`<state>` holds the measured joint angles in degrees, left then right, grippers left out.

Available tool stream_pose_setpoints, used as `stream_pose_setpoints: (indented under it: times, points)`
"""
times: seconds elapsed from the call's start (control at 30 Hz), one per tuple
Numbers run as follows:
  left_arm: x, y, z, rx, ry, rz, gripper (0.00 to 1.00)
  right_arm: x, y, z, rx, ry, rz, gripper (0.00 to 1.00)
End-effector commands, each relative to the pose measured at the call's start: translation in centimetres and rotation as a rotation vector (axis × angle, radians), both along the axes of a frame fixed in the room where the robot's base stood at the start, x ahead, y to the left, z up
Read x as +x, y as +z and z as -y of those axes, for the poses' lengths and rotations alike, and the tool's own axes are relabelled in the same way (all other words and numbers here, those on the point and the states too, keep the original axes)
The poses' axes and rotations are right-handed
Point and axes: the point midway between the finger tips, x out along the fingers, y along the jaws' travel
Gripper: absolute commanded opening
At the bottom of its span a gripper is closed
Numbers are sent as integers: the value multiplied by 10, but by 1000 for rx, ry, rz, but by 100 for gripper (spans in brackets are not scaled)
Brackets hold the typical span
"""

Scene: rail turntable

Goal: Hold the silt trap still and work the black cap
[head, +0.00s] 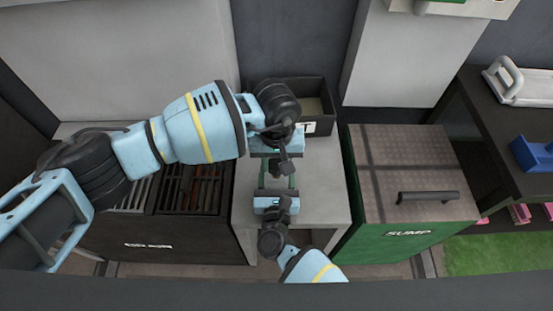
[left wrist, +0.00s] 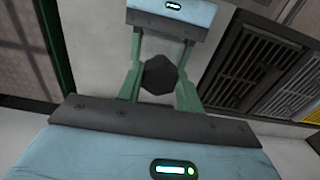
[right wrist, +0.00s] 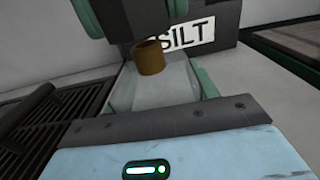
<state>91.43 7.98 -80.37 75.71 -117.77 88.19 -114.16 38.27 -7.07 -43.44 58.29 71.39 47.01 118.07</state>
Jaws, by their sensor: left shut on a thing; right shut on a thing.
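The black cap (left wrist: 160,75) is a dark, faceted knob between the green fingers of my left gripper (left wrist: 158,82) in the left wrist view. My left gripper is shut on it. The silt trap (right wrist: 160,88) is a pale, translucent body with a brown round spout (right wrist: 150,57) in the right wrist view. My right gripper (right wrist: 158,95) is shut on it. In the head view my left gripper (head: 275,166) and right gripper (head: 273,192) face each other closely over the grey bench, hiding most of the trap and cap.
A dark bin (head: 318,112) labelled SILT stands at the back of the grey bench (head: 318,190). A slotted drain grate (head: 190,190) lies left. The green sump box (head: 405,180), with a dark lid handle (head: 428,196), stands right. Bare bench shows right of the grippers.

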Motion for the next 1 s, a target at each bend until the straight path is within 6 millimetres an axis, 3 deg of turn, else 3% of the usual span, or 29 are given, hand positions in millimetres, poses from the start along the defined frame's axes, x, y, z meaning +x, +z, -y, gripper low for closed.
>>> stream_pose_setpoints:
  times: [1.0]
  points:
    - [0, -12, 0, 0, 0, 0, 14, 0, 0, 0, 0, 0, 0, 17]
